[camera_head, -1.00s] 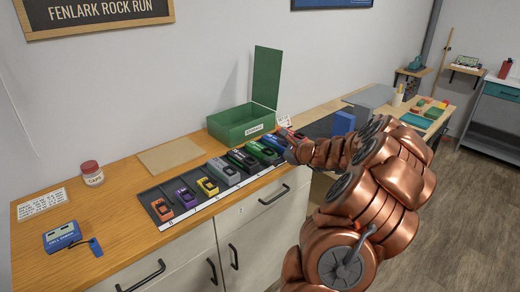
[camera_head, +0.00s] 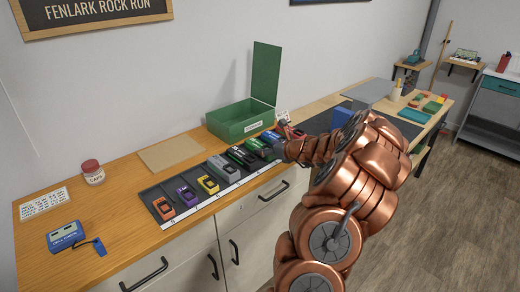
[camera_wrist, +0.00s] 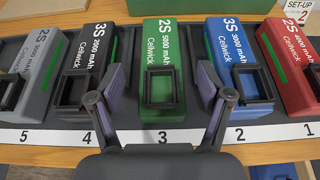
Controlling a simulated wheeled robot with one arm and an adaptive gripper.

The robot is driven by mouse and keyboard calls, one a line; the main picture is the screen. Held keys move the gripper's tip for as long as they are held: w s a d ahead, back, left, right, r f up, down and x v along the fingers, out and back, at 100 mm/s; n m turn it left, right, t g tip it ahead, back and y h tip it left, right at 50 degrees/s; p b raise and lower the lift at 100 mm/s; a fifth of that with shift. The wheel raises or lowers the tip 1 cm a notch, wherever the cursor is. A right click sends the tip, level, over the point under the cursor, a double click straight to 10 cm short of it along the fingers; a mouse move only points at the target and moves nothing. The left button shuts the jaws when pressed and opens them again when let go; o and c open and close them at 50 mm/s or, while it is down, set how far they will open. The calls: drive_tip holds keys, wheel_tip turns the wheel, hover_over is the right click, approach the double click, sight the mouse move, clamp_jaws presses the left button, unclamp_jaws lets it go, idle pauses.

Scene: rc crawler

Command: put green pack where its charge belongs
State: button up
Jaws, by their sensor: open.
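The green pack (camera_wrist: 160,48) lies in slot 3 of the dark rack (camera_wrist: 62,130) in the wrist view. It is marked 2S 5000 mAh Cellwick and has a dark handle frame on its near part. My gripper (camera_wrist: 160,97) is open, with one finger on each side of the pack's near end and gaps between. It holds nothing. In the head view my gripper (camera_head: 284,148) is at the rack's right part and partly hides the packs there. A green box (camera_head: 240,121) with its lid up stands behind the rack; its inside is mostly hidden.
The black pack (camera_wrist: 82,58) in slot 4 and blue pack (camera_wrist: 236,50) in slot 2 flank the green one closely. A grey pack (camera_wrist: 38,60) and red pack (camera_wrist: 292,65) lie outside them. A blue device (camera_head: 66,236) with a lead sits at the left front.

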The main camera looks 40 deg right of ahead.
sight(265, 147)
drive_tip(key=shift+p+x, duration=0.45)
drive_tip(key=shift+x, duration=1.65)
drive_tip(key=c, duration=1.4)
clamp_jaws()
drive_tip(key=shift+r, duration=0.1)
